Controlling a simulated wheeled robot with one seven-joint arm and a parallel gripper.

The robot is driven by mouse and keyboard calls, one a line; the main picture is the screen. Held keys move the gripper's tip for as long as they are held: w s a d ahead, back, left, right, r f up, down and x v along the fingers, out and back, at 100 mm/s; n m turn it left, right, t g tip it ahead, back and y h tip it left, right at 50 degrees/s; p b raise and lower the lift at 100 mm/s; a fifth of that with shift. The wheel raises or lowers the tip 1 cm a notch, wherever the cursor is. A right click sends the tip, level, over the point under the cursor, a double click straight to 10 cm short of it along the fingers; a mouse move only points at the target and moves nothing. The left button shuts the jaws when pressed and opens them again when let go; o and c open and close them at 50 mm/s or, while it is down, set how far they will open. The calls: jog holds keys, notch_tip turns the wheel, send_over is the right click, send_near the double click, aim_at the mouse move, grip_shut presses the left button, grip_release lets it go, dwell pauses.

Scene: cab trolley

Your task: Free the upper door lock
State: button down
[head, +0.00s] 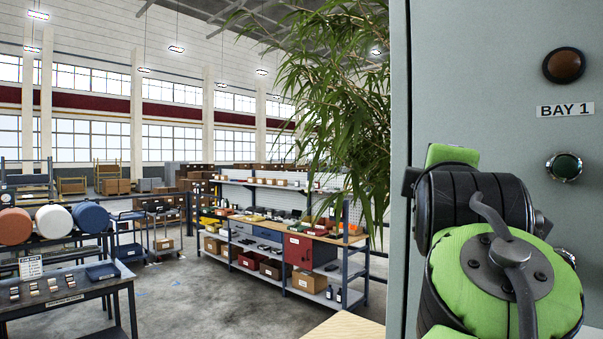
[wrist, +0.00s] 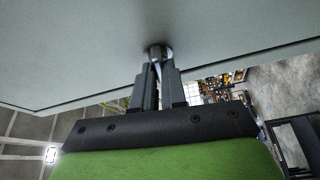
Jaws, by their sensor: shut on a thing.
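The grey cabinet door (head: 500,90) fills the right of the head view, and its face (wrist: 70,50) spans the top of the wrist view. In the wrist view the upper door lock (wrist: 158,50) is a small round metal piece on that face, near the panel's edge. My gripper (wrist: 158,66) points at the panel, its two dark fingers closed together with their tips on the lock. The fingers hide part of the lock, so its turn angle cannot be told. In the head view my green and black arm hides the gripper and the lock.
The cabinet also carries a brown round lamp or button (head: 563,65), a BAY 1 label (head: 565,110) and a dark green round button (head: 564,167). A leafy plant (head: 335,90) stands left of the cabinet. A workbench (head: 280,230) and open floor lie beyond.

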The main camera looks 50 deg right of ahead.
jog(key=shift+n+y, duration=0.4)
jog(key=shift+n, duration=0.6)
jog(key=c, duration=1.2)
grip_release()
jog(key=shift+d, duration=0.15)
